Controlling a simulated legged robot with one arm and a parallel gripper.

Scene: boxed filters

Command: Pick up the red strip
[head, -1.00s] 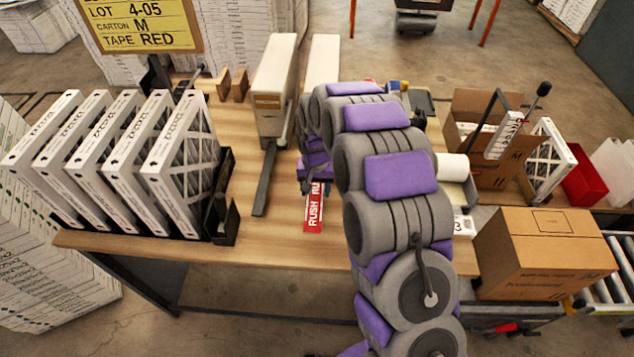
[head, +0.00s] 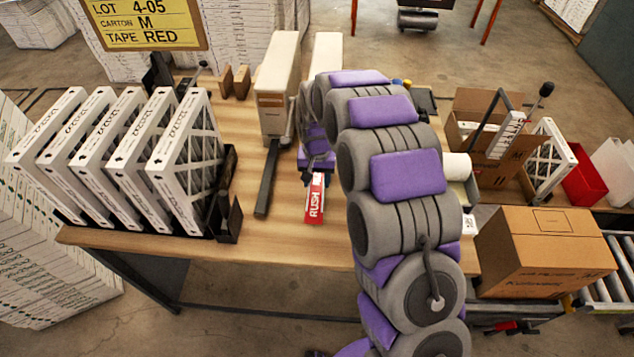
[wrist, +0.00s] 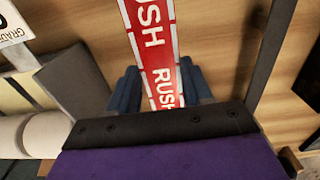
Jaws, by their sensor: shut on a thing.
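The red strip (head: 314,207), printed RUSH in white, shows over the near middle of the wooden table. My gripper (head: 316,178) is at its far end, in front of the white machine parts. In the wrist view the red strip (wrist: 153,45) runs between the two dark blue fingers of my gripper (wrist: 160,88), and the gripper is shut on it. The dark gripper body hides the strip's lower end there. I cannot tell whether the strip touches the table.
Several white-framed filters (head: 130,155) stand in a black rack at the left. A dark bar (head: 268,178) lies left of the strip. A closed carton (head: 545,255) and an open carton (head: 485,115) are at the right. Bare wood (head: 200,248) lies along the front edge.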

